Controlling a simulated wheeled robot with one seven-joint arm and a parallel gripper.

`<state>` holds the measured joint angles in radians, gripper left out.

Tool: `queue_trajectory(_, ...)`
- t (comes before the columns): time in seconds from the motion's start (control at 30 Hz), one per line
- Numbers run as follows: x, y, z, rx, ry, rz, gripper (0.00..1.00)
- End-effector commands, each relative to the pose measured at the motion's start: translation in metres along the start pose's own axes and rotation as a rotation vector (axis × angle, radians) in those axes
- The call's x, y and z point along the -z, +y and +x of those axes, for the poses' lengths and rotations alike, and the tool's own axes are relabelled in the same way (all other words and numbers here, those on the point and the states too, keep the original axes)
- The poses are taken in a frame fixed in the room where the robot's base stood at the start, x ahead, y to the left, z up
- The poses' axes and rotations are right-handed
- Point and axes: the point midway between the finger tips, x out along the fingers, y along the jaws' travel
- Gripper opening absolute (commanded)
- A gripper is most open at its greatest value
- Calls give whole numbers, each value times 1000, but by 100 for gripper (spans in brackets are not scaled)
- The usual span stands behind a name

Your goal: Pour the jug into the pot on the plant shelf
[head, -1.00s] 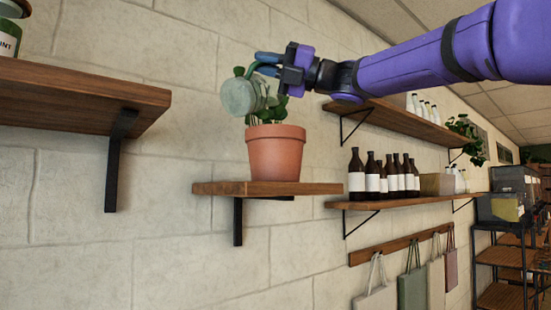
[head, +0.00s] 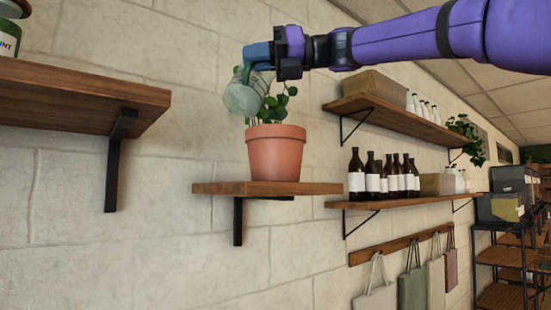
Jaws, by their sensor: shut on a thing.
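The terracotta pot (head: 276,157) with a leafy green plant (head: 273,108) stands upright on the small wooden plant shelf (head: 220,188). The pale green jug (head: 244,96) is above the pot, over its left side, and partly covers the leaves. It is tilted with its base toward me and to the left. My gripper (head: 262,54) is shut on the jug's handle from the right, above the plant. The jug's mouth is hidden, and I see no water stream.
A higher wooden shelf (head: 70,95) with a jar (head: 9,36) is at the left. At right, two shelves hold brown bottles (head: 372,178), a box (head: 382,88) and white bottles. Bags (head: 411,287) hang below. The wall between the left shelf and plant shelf is clear.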

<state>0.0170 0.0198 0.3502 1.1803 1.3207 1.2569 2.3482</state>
Motion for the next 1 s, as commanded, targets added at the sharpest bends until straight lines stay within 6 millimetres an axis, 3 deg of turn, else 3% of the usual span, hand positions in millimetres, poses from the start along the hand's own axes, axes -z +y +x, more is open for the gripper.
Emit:
queue_trajectory(0.5, -35, 13, -4, -2, -1, -1, 0)
queue_trajectory(1.0, -38, 13, -4, 23, 46, -67, 0)
